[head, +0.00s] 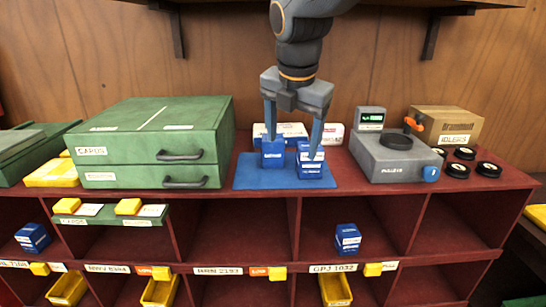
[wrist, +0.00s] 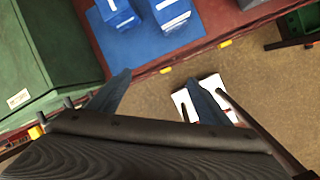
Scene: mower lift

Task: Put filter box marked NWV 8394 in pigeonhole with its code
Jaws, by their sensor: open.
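Two blue filter boxes, the left one (head: 273,153) and the right one (head: 312,171), stand on a blue mat (head: 245,178) on top of the red shelf unit. Their printed codes are too small to read, so I cannot tell which is NWV 8394. The right one may be two stacked boxes. The label NWV 8394 (head: 107,268) is on the shelf strip at lower left, with a yellow bin below it. My gripper (head: 292,147) is open and empty, with its fingers over the boxes in the head view. The wrist view shows the boxes (wrist: 118,15) beyond my open fingers (wrist: 160,95).
A green drawer cabinet (head: 150,145) stands left of the mat, a grey scale (head: 390,158) right. White boxes (head: 333,133) lie behind. Pigeonholes below hold a blue box at left (head: 33,238) and another (head: 348,238) above GPJ 1032. Yellow clips and bins line the strip.

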